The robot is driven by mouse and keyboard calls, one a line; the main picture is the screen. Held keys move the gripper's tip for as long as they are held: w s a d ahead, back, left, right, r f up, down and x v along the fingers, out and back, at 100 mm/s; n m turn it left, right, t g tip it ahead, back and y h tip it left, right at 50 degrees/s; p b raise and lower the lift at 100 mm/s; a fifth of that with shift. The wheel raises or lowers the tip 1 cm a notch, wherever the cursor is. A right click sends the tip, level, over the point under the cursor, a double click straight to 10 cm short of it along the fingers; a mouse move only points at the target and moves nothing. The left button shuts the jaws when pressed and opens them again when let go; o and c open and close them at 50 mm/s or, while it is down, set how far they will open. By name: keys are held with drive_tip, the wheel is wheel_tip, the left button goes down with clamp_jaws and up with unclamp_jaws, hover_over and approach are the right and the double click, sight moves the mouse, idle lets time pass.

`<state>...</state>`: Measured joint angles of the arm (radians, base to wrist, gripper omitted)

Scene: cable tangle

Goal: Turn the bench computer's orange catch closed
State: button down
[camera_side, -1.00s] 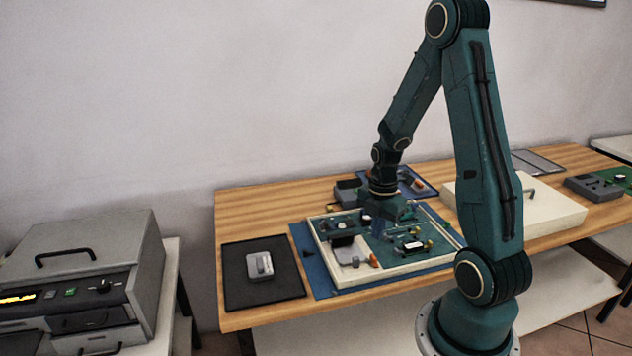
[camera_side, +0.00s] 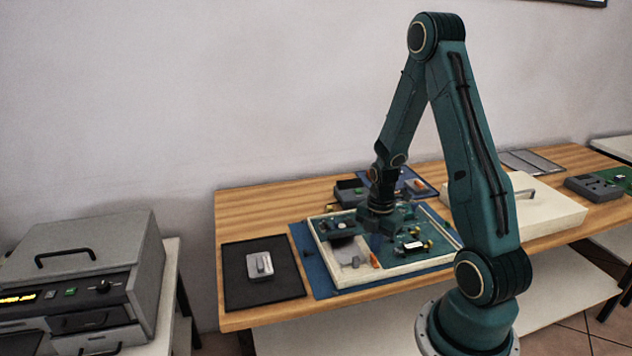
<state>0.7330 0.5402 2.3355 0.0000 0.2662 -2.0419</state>
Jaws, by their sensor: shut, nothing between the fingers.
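The bench computer (camera_side: 408,268) is an open, cream-walled case with green boards inside, lying on a blue mat on the wooden bench. A small orange part (camera_side: 374,260), which looks like the catch, shows inside the case near its front wall. Its turn position is too small to tell. My gripper (camera_side: 381,240) points down over the middle of the case, just behind and slightly right of the orange part. Its fingers are dark and small here; they are shut and hold nothing. Whether the fingertips touch anything is hidden.
A black mat (camera_side: 235,292) with a grey metal part (camera_side: 260,265) lies at left. A cream lid with a handle (camera_side: 550,213) lies at right. A grey oven-like machine (camera_side: 85,270) stands far left.

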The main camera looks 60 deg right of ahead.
drive_tip(key=shift+s+a, duration=0.1)
drive_tip(key=shift+a, duration=0.3)
idle(0.8)
drive_tip(key=shift+s+a, duration=0.2)
drive_tip(key=shift+s, duration=0.65)
idle(0.4)
drive_tip(key=shift+s+d, duration=0.25)
drive_tip(key=shift+d, duration=0.05)
idle(0.5)
drive_tip(key=shift+r, duration=0.1)
drive_tip(key=shift+r, duration=2.9)
drive_tip(key=shift+w+d+r, duration=0.15)
drive_tip(key=shift+w+r, duration=0.1)
drive_tip(key=shift+w, duration=0.35)
drive_tip(key=shift+w+d+r, duration=0.15)
drive_tip(key=shift+w+r, duration=0.1)
drive_tip(key=shift+w, duration=0.35)
